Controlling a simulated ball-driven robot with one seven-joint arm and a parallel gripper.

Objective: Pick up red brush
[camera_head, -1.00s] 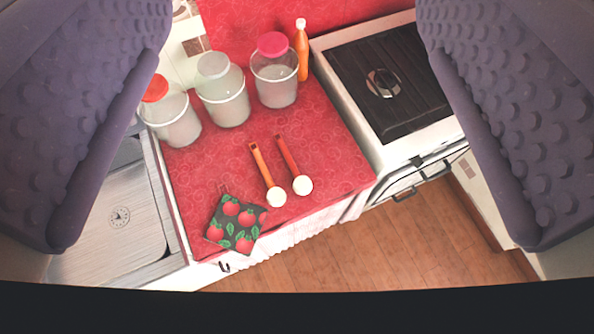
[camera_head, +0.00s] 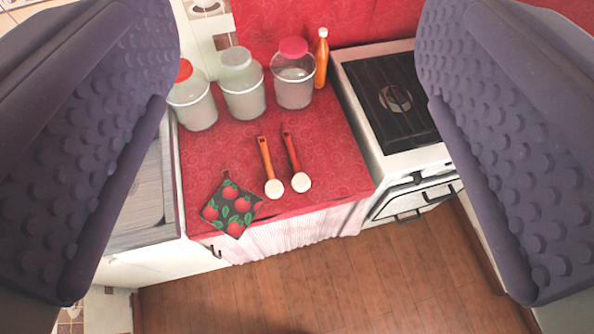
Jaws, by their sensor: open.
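Two brushes with white round heads lie side by side on the red patterned counter (camera_head: 330,175). The red brush (camera_head: 291,152) is the right one, its handle pointing away and its white head near the front edge. The orange-handled brush (camera_head: 265,158) lies just left of it, apart from it. My gripper (camera_head: 297,285) is open, its two purple studded fingers wide apart at the left and right of the view. Nothing is between the fingertips, and the brushes lie beyond them, well away.
Three jars (camera_head: 242,92) with lids and an orange bottle (camera_head: 321,60) stand behind the brushes. A dark potholder with red fruit (camera_head: 232,208) lies left of them. A stove (camera_head: 395,100) is at the right, a metal sink (camera_head: 140,200) at the left. Wooden floor (camera_head: 290,290) is clear in front.

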